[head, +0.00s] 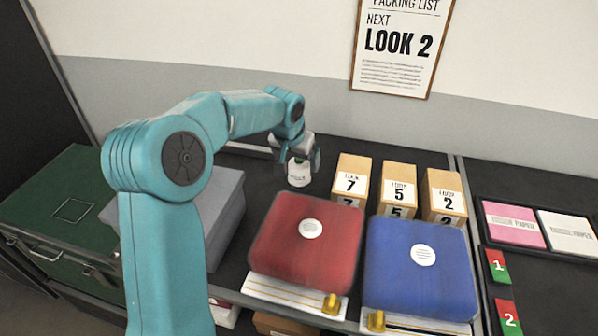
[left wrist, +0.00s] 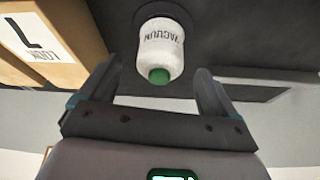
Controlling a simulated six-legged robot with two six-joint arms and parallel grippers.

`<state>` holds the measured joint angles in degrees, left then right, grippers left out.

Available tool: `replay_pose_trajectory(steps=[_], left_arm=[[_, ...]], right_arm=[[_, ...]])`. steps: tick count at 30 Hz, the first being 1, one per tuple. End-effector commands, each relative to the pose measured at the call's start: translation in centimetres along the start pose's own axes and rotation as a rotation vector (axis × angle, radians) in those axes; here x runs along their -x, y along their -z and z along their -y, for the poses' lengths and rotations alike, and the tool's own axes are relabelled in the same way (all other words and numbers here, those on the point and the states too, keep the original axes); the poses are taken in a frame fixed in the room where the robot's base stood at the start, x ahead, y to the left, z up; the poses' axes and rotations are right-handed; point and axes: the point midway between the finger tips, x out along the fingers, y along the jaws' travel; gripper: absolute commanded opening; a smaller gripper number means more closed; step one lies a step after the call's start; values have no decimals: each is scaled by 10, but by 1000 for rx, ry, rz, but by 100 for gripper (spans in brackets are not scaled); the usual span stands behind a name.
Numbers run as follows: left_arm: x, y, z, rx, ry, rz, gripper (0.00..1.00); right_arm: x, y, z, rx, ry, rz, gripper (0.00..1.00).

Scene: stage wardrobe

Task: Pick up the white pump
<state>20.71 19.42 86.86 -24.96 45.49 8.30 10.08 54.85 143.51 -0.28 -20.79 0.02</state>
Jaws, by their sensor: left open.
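The white pump (head: 299,174), a small white cylinder marked VACUUM, stands on the dark counter at the back, left of the cardboard boxes. In the left wrist view the pump (left wrist: 160,45) shows its white body and a green tip, with a dark round base behind it. My left gripper (head: 300,158) is right at the pump's upper end and hides part of it in the head view. In the left wrist view the left gripper (left wrist: 157,68) is open, with a finger on each side of the pump and visible gaps. My right gripper is not in view.
Three cardboard boxes marked 7 (head: 351,180), 5 (head: 397,186) and 2 (head: 444,195) stand close right of the pump. A red case (head: 290,245) and a blue case (head: 420,275) lie in front. A grey box (head: 222,220) and green cabinet (head: 60,200) are left.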

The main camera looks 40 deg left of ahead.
Motion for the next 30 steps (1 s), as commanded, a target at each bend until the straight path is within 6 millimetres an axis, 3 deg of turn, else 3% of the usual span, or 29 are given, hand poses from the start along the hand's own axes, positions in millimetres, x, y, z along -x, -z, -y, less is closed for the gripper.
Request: replay_pose_trajectory(steps=[12, 20, 27, 30], left_arm=[[-53, 4, 2, 1, -1, 1, 90], [-57, 5, 2, 1, 0, -1, 90], [-56, 5, 1, 0, 0, 0, 20], [-56, 6, 2, 1, 0, -2, 20]], right_arm=[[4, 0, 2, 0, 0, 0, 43], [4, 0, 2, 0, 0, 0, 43], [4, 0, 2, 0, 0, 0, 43], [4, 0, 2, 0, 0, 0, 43]])
